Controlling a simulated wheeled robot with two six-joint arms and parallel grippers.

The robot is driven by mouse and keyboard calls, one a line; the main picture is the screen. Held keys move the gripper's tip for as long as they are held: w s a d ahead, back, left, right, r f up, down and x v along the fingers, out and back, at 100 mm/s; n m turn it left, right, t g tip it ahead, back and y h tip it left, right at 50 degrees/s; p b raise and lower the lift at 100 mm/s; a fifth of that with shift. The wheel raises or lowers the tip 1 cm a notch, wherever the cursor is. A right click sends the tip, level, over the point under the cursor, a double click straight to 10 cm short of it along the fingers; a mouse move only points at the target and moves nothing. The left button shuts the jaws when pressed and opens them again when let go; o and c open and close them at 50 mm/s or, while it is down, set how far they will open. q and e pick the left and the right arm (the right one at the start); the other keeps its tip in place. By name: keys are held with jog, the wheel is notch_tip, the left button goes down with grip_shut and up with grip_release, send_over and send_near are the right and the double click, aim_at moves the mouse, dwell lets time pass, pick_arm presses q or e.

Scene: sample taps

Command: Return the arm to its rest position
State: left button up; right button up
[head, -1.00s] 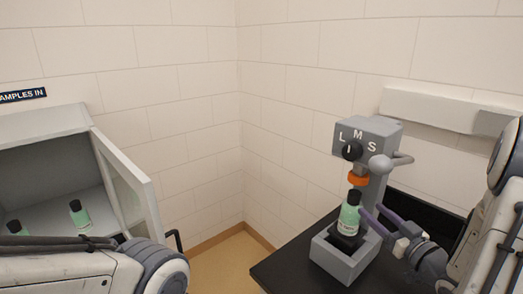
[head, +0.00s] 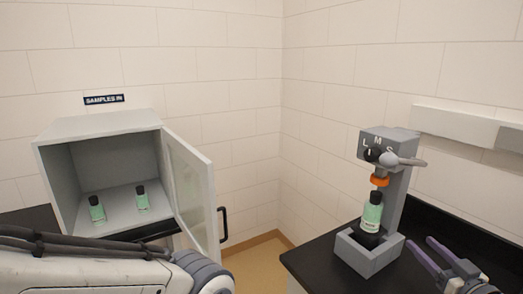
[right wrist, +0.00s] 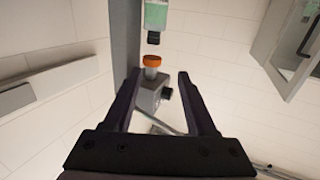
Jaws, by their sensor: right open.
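My right gripper (head: 419,244) is open and empty, low at the right of the head view, to the right of the tap stand and apart from it. Its two fingers also show in the right wrist view (right wrist: 158,76), with nothing between them at the tips. A green bottle (head: 372,214) with a black neck stands upright in the grey tray (head: 371,261) of the tap stand, below the orange nozzle (head: 379,181). In the right wrist view the bottle (right wrist: 156,14) appears upside down near the top edge. My left forearm crosses the lower left; its gripper is out of view.
The grey tap stand (head: 398,198) has a black knob, a grey lever and letters L, M, S. It stands on a black counter (head: 320,255). An open cabinet (head: 50,165) at the left holds two green bottles; its door (head: 188,185) sticks out. Floor shows between.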

jog(key=w+a+f+n+g, duration=0.1)
jog(key=w+a+f+g, duration=0.15)
jog(key=a, duration=0.25)
jog(key=w+a+f+n+g, duration=0.1)
jog(key=w+a+g, duration=0.1)
jog(key=w+a, duration=0.25)
jog(key=s+a+f+g+h, duration=0.15)
jog(key=s+a+g, duration=0.3)
jog(key=a, duration=0.65)
pick_arm(q)
jog(key=shift+w+d, duration=0.1)
jog(key=shift+w, duration=0.2)
pick_arm(e)
jog(key=s+a+n+g, duration=0.1)
jog(key=s+a+g, duration=0.3)
jog(key=s, duration=0.8)
jog(key=s+a+n+g, duration=0.2)
jog(key=s+a+g, duration=0.2)
jog(key=s+a, duration=0.4)
jog(key=s, duration=0.5)
jog(key=shift+s+a+r+n+g, duration=0.2)
jog(key=shift+s+a+n+g, duration=0.05)
jog(key=shift+s+n+g, duration=0.05)
